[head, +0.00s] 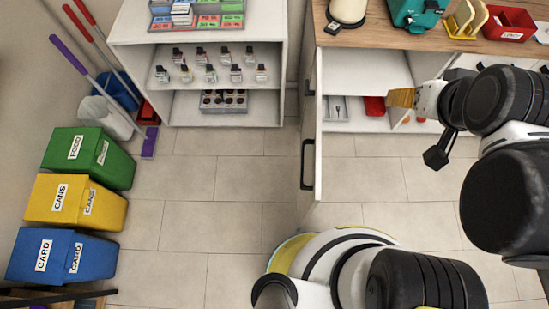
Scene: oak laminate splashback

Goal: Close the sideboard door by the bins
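The sideboard (352,75) stands at the top right of the head view, white with a wooden top. Its white door (318,125) stands open at the left end of the opening, swung out toward me and seen nearly edge-on. A dark handle (307,165) is on the door's left face, near its free edge. My gripper (428,112) is to the right of the door, in front of the shelves and apart from the door. Its fingers are hard to make out, so I cannot tell if it is open. The bins are green (89,158), yellow (76,202) and blue (64,257), along the left wall.
A white shelf unit (210,134) with small bottles stands left of the sideboard. A grey tray (337,112) and a red item (374,106) are inside the sideboard. A purple-handled broom (149,143) leans near the bins. Tiled floor (230,180) between bins and door is clear.

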